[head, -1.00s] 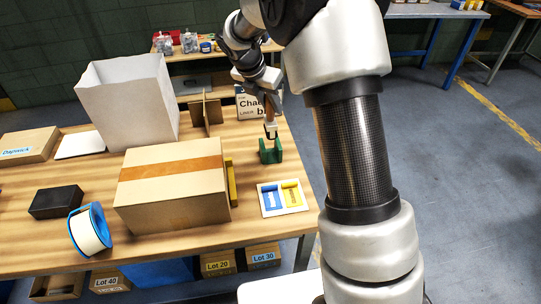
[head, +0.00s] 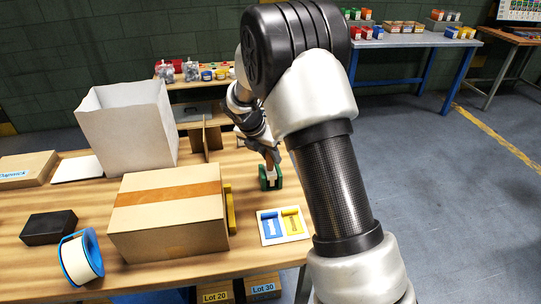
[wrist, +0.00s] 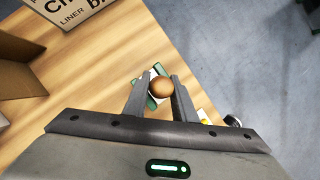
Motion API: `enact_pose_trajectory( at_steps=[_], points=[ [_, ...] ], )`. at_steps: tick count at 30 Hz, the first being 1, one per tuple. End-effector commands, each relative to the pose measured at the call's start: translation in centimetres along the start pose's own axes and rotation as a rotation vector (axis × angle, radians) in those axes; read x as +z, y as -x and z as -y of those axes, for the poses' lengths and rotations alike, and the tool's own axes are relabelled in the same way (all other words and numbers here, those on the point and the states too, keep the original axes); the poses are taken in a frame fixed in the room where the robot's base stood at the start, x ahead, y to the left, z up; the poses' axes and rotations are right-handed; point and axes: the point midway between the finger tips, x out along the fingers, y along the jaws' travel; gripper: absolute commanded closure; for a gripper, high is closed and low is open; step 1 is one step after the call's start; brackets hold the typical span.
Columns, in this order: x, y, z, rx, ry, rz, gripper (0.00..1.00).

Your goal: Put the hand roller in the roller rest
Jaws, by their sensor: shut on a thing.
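The hand roller has a wooden handle (head: 269,160) and a pale roller end (head: 265,177). My gripper (wrist: 155,82) is shut on the handle, whose round brown end (wrist: 162,89) shows between the fingers in the wrist view. The green roller rest (head: 262,184) stands on the table, right of the large carton. The roller end hangs down at the rest, between its uprights as seen from the head. I cannot tell whether it touches the rest. In the wrist view the handle and fingers hide most of the green rest (wrist: 151,103).
A taped carton (head: 165,225) stands left of the rest, with a yellow thing (head: 229,208) along its side. A card with blue and yellow shapes (head: 284,239) lies in front. A tall white box (head: 125,125) and cardboard dividers (head: 205,140) stand behind. The table's right edge is close.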

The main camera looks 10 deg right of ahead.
Motion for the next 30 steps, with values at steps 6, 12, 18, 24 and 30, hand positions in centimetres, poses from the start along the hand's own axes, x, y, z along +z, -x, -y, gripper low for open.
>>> enact_pose_trajectory(
  at_steps=[6, 12, 18, 24, 30],
  points=[
    [-0.1, -0.2, 0.0, -0.001, 0.000, -0.001, 0.57],
    [-0.1, -0.2, 0.0, -0.001, 0.000, -0.001, 0.57],
    [0.1, 0.9, 0.0, 0.001, 0.001, 0.000, 0.57],
    [0.2, 5.0, -0.1, 0.004, 0.000, 0.002, 0.57],
    [0.1, 9.1, 0.0, 0.002, 0.000, 0.000, 0.57]
  ],
)
